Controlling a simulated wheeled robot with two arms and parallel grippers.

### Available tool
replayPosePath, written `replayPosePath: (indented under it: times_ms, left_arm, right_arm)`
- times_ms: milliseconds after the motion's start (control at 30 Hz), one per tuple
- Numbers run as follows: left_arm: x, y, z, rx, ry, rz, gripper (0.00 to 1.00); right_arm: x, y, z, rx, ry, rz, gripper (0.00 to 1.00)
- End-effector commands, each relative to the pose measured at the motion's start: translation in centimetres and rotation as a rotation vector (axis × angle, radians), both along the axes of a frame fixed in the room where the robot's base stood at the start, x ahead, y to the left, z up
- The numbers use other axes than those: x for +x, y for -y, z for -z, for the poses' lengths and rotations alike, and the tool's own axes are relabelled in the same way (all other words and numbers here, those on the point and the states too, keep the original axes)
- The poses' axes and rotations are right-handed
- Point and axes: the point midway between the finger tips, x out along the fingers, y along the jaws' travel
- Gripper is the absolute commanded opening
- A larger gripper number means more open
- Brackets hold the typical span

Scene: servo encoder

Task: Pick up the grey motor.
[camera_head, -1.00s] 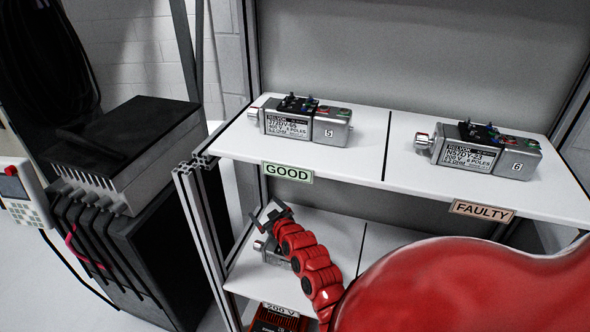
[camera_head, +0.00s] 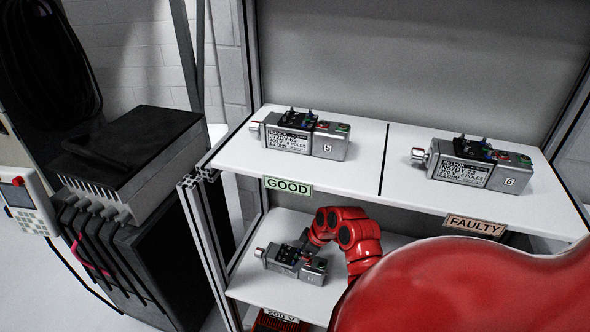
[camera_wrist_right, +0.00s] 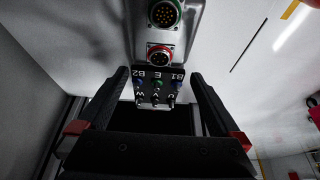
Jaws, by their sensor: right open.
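A grey motor (camera_head: 290,263) lies on the lower shelf, with a silver shaft at its left end. In the right wrist view the motor (camera_wrist_right: 159,28) shows two round connectors and a dark terminal block marked B2, E, B1. My right gripper (camera_head: 305,242) reaches down to this motor from above. In the right wrist view its open fingers (camera_wrist_right: 158,82) stand on both sides of the terminal block; whether they touch it I cannot tell. Two more grey motors lie on the upper shelf: number 5 (camera_head: 304,137) and number 6 (camera_head: 474,165). My left gripper is out of view.
The upper shelf (camera_head: 370,165) overhangs the lower one and carries GOOD (camera_head: 288,187) and FAULTY (camera_head: 474,226) labels. A metal post (camera_head: 207,225) borders the shelf on the left. A black cabinet (camera_head: 150,260) stands further left. The lower shelf's front (camera_head: 262,291) is bare.

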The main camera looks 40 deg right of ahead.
Motion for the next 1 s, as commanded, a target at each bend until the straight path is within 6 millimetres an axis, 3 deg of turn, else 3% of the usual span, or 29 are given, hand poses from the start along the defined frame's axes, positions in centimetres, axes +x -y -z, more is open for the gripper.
replayPosePath:
  times_ms: [567, 867, 1000]
  left_arm:
    - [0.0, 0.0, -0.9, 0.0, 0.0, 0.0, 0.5]
    - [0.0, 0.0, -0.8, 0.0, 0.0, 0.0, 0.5]
    - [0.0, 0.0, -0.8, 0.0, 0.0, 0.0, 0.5]
  right_arm:
    - [2.1, -0.8, 5.4, 0.003, -0.003, 0.002, 1.0]
    - [2.3, -0.7, 5.8, -0.001, -0.001, 0.001, 1.0]
    - [2.3, -0.7, 5.8, -0.001, -0.001, 0.002, 0.77]
